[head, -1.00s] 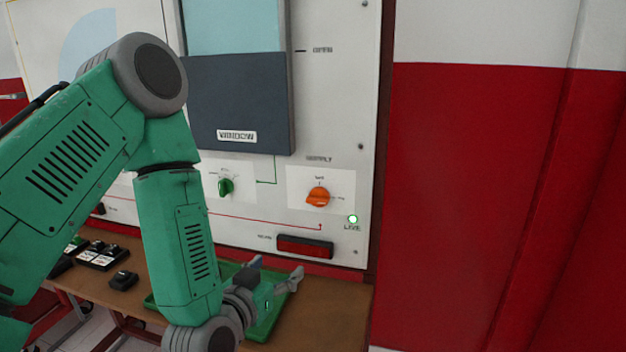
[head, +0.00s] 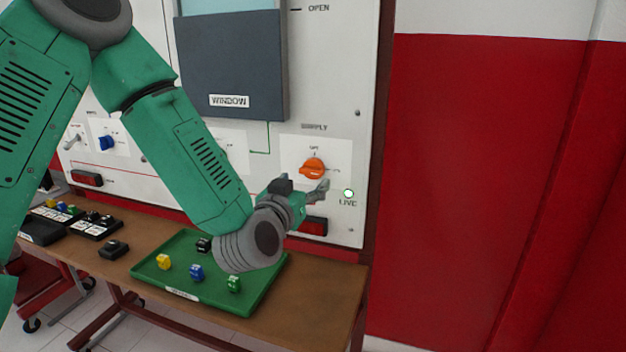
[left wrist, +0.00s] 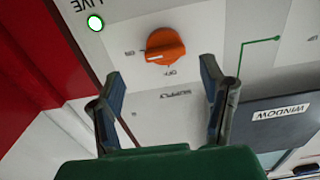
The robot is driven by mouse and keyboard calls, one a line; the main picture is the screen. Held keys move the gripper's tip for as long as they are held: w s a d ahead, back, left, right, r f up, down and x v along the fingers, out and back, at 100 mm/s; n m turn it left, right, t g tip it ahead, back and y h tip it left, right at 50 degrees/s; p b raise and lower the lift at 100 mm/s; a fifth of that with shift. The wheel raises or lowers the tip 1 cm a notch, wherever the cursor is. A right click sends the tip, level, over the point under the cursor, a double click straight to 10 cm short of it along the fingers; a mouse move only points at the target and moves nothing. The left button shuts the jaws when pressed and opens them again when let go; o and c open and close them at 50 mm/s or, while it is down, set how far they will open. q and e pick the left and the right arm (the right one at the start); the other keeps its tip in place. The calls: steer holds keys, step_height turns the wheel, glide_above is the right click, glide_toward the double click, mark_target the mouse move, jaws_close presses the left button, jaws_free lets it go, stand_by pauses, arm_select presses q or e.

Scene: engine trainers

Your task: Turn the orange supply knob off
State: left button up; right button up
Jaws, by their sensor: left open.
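The orange supply knob (head: 313,168) is on the white panel under the word SUPPLY. It also shows in the left wrist view (left wrist: 165,46), upside down, with its grip lying towards the ON mark rather than the OFF mark. My left gripper (head: 304,189) is open and empty, just below the knob in the head view. In the left wrist view its two fingers (left wrist: 161,80) are spread, with the knob beyond them and between their lines, apparently not touched. The LIVE lamp (head: 348,193) beside the knob is lit. My right gripper is not in view.
The dark WINDOW cover (head: 230,65) is on the panel above left. A red display (head: 313,226) is below the knob, partly hidden by my gripper. A green tray (head: 177,293) with several small coloured blocks lies on the brown table (head: 330,290). A red wall (head: 470,180) stands at right.

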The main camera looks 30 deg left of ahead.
mark_target(309, 174)
arm_select(q)
steer(key=x, duration=0.3)
steer(key=a+x, duration=0.1)
steer(key=x, duration=0.2)
steer(key=shift+a+f, duration=0.15)
steer(key=shift+d, duration=0.35)
steer(key=shift+c, duration=1.2)
steer(key=c, duration=0.7)
steer(key=shift+c, duration=1.2)
